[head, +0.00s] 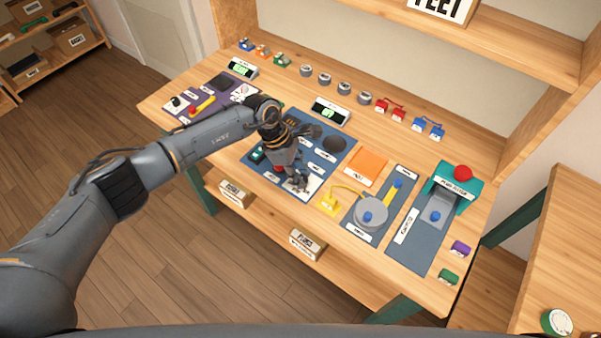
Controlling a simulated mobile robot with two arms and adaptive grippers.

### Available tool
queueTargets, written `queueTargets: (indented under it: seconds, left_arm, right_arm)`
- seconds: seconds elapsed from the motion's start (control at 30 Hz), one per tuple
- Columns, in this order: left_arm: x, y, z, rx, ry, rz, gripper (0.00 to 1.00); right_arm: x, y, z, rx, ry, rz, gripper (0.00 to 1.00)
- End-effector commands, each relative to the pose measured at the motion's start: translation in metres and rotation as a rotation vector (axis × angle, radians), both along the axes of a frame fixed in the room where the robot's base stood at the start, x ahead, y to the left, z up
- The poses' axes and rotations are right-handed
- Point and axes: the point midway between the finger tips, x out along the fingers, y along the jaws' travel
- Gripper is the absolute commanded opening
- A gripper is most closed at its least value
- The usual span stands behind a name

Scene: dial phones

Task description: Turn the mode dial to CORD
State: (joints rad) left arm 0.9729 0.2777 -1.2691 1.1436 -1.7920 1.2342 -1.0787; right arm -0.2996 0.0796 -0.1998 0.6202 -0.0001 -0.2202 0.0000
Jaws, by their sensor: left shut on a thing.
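My left arm reaches in over the blue mat (318,142) in the middle of the bench. Its gripper (297,182) points down at a white square plate (313,188) at the mat's front edge. The gripper is shut on a small dark thing there, which looks like the mode dial. The fingers hide most of it, so its pointer direction cannot be told. The lettering on the plate is too small to read. My right gripper is not in view.
A yellow block with a cord (329,204), an orange pad (367,166) and a grey round pan (371,213) lie to the right. A teal press with a red knob (462,173) stands further right. A purple mat (203,104) lies to the left. Several small items line the back.

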Motion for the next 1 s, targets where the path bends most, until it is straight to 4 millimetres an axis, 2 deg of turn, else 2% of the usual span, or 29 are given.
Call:
queueTargets:
  seconds: [0.37,1.0]
  left_arm:
    - [-0.001,0.0,0.001,-0.001,-0.002,0.11,0.0]
    - [-0.004,-0.001,0.001,-0.002,-0.002,0.668,0.0]
  right_arm:
    - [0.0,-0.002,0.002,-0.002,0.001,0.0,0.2]
    - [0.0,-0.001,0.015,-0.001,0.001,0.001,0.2]
